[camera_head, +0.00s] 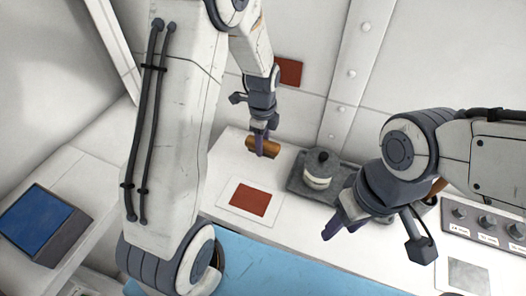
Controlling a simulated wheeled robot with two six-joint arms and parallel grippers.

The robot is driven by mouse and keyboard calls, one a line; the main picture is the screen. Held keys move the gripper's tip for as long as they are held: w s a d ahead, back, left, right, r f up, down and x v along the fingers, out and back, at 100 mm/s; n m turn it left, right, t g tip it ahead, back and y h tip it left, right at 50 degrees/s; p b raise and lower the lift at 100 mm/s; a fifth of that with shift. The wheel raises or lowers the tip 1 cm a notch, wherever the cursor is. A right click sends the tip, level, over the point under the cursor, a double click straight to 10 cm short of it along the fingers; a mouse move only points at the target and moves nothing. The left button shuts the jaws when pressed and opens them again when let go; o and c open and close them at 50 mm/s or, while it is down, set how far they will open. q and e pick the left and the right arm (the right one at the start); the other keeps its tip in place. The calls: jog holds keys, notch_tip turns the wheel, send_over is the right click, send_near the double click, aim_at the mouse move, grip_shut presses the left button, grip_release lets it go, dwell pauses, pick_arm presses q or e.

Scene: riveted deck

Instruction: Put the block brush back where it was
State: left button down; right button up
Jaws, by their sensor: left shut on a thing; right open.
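The block brush, a brown block (271,149), is in the far middle of the head view, at the back of the white counter. My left gripper (261,145) reaches down from above and is shut on it, with its fingers across the brush's middle. I cannot tell whether the brush touches the counter. My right gripper (340,223) is open, with purple fingertips, over the counter to the right. Its finger gap looks empty, though it is partly hidden by its own body.
A red-brown square on a white plate (234,208) lies in front of the brush. A dark tray (299,184) bears a pale, dark-topped object (319,170). A knob panel (487,224) is at right, a blue-topped box (40,219) at left. A blue surface (290,270) runs along the front.

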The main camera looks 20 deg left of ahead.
aim_at(263, 162)
pick_arm(q)
notch_tip(263, 162, down, 4)
jog(key=shift+f+p, duration=0.15)
jog(key=shift+p, duration=0.2)
jog(key=shift+f, duration=0.25)
jog(key=shift+f, duration=0.2)
jog(key=shift+c, duration=2.1)
grip_release()
